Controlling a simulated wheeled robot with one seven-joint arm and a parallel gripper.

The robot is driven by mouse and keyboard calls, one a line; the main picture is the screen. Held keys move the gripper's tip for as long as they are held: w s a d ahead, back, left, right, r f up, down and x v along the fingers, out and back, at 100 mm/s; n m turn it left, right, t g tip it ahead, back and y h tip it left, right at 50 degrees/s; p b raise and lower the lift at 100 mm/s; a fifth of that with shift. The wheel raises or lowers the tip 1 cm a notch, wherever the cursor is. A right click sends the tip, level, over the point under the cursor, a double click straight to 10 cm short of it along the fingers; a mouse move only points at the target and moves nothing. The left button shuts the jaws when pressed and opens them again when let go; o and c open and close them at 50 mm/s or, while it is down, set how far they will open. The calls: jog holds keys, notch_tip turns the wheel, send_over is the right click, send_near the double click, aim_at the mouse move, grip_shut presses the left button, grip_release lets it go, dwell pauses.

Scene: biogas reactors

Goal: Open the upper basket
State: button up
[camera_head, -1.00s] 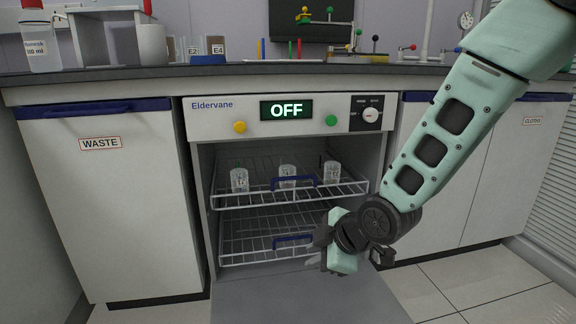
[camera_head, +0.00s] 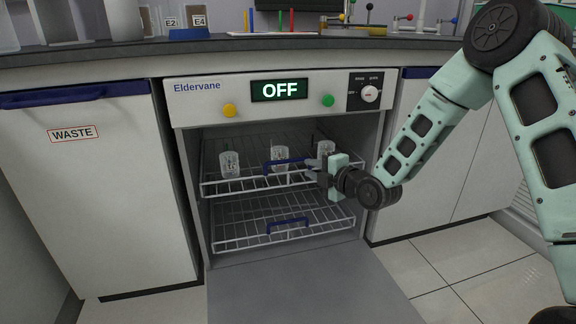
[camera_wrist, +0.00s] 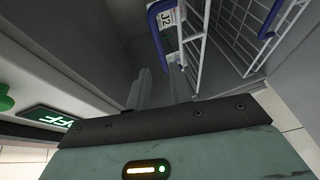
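The upper basket (camera_head: 225,187) is a white wire rack inside the open-fronted Eldervane washer (camera_head: 205,97). Its blue handle (camera_head: 287,162) is on the front edge. My gripper (camera_head: 313,169) is just right of the handle at about its height, fingers pointing left. In the wrist view, the two fingers (camera_wrist: 160,92) are apart with nothing between them. The upper basket's handle (camera_wrist: 152,22) is ahead of them, apart from them. Three glass beakers stand in the basket: left (camera_head: 229,164), middle (camera_head: 279,157) and right (camera_head: 326,149), partly hidden by my gripper.
The lower basket (camera_head: 232,232) with its blue handle (camera_head: 288,223) sits below, inside the washer. The lowered door (camera_head: 300,290) lies in front. The display (camera_head: 280,90) reads OFF. A WASTE cabinet (camera_head: 100,190) flanks the left; counter items stand above.

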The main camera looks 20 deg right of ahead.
aim_at(290, 161)
jog(key=b+x, duration=0.3)
jog(key=x, duration=0.6)
jog(key=shift+w+a+f, duration=0.15)
jog(key=shift+w+f, duration=0.1)
jog(key=shift+w, duration=0.05)
jog(key=shift+w+a+b, duration=0.3)
jog(key=shift+w, duration=0.35)
jog(key=shift+c, duration=0.3)
grip_shut()
